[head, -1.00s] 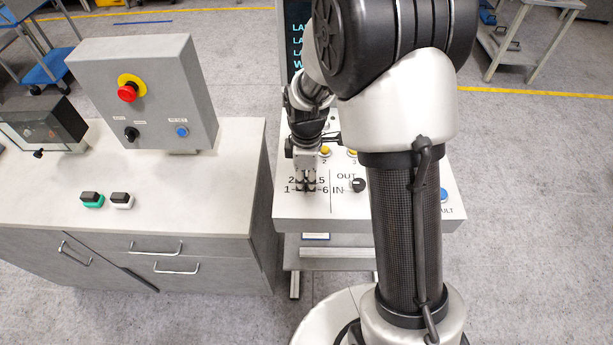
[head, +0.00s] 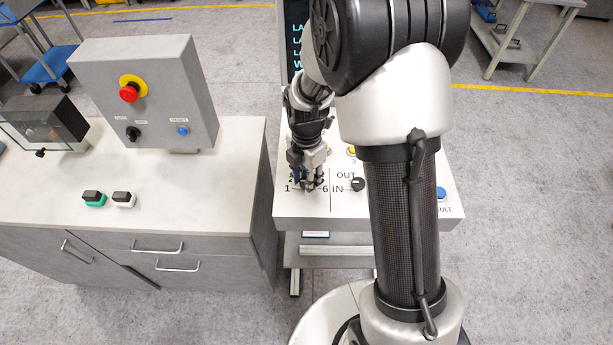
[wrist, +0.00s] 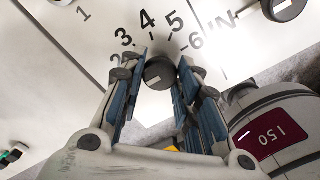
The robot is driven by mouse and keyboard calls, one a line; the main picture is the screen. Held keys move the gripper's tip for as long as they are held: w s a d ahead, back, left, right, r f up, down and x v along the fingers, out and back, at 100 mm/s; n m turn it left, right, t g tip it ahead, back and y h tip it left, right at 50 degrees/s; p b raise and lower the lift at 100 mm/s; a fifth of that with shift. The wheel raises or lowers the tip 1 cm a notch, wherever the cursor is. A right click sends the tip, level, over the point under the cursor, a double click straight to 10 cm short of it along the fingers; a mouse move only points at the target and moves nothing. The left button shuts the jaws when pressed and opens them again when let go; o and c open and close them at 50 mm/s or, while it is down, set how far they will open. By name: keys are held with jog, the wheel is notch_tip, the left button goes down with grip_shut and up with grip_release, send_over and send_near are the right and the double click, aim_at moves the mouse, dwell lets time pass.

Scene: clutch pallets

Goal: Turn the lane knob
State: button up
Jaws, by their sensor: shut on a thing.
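The lane knob (wrist: 160,72) is a round black knob on a white panel, ringed by printed lane numbers, with 3, 4, 5 and 6 readable in the wrist view. A small pale mark shows on it, but I cannot tell which number it points at. My gripper (wrist: 158,68) is shut on the knob, with a blue-padded finger on each side. In the head view my gripper (head: 306,186) is down at the dial on the console (head: 345,207) and hides the knob and some numbers.
The black IN/OUT knob (head: 358,184) sits close to the right of my gripper. Yellow buttons (head: 351,150) are behind, and a blue button (head: 441,194) is at the right. A grey cabinet (head: 150,95) with a red stop button stands on the left bench.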

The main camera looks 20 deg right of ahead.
jog(key=shift+n, duration=0.3)
dwell(0.4)
jog(key=o, duration=1.1)
jog(key=shift+r, duration=0.1)
notch_tip(320, 180, up, 12)
jog(key=shift+f, duration=0.1)
